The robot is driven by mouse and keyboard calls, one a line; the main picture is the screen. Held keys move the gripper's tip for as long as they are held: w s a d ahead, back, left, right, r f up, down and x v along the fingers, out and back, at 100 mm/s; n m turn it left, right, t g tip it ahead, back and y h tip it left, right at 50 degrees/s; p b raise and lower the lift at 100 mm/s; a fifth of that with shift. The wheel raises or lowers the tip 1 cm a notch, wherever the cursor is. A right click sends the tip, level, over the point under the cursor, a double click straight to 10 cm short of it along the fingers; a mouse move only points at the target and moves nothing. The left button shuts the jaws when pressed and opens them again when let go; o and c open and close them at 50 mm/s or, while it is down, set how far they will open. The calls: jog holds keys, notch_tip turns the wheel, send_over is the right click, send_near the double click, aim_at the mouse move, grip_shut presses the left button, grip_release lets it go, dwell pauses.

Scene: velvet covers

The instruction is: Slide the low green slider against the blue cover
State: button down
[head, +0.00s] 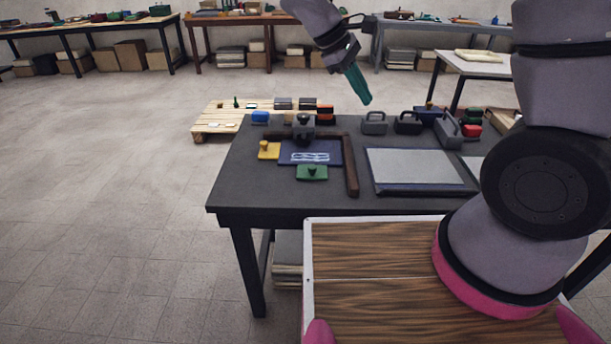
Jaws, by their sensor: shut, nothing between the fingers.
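The low green slider (312,173), a flat block with a small knob on top, lies on the dark table at the near edge of the blue cover (289,158). I cannot tell whether the two touch. The blue cover lies flat, with pale wavy markings near its middle. My gripper (366,99) has teal fingers, is shut and empty, and hangs in the air above and beyond the back edge of the table. It is well apart from the green slider.
A yellow slider (268,151) sits left of the cover. A dark knobbed block (304,128) stands at its back. A brown L-shaped bar (351,170) borders its back and right. A pale framed panel (415,167) lies right; several handled blocks stand behind it. The table's front-left is clear.

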jog(key=a+f+n+t+h, duration=0.4)
jog(key=a+f+n+t, duration=0.2)
jog(key=a+f+n, duration=0.65)
jog(key=n+t+y, duration=0.3)
jog(key=n+t, duration=0.4)
jog(key=t, duration=0.1)
send_near(310, 169)
jog(key=x, duration=0.7)
jog(key=shift+s+f, duration=0.1)
jog(key=shift+f, duration=0.1)
jog(key=shift+w+d, duration=0.2)
jog(key=shift+w, duration=0.35)
